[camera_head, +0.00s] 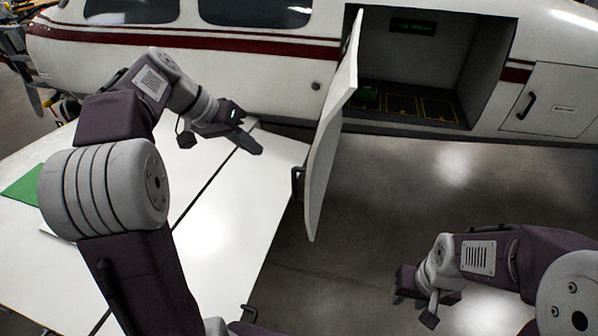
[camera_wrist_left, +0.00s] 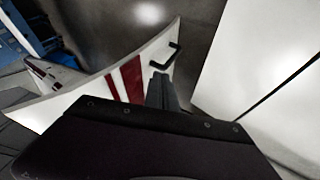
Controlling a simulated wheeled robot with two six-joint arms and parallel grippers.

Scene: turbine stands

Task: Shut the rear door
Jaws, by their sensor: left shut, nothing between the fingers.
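The rear door (camera_head: 335,140) is a white panel on the aircraft's side. It stands swung open, edge-on in the head view, with a dark handle (camera_head: 297,181) on its left face. In the left wrist view the door (camera_wrist_left: 95,95) shows a red stripe and its black handle (camera_wrist_left: 168,57). My left gripper (camera_head: 255,143) is shut and empty, to the left of the door and apart from it in the head view. Its fingers (camera_wrist_left: 160,90) also show in the left wrist view. My right gripper (camera_head: 425,302) is over the floor at lower right; its fingers are too unclear to judge.
A closed panel (camera_head: 550,100) with a handle is at right. A white table (camera_head: 230,225) lies under my left arm. The grey floor (camera_head: 390,200) right of the door is clear.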

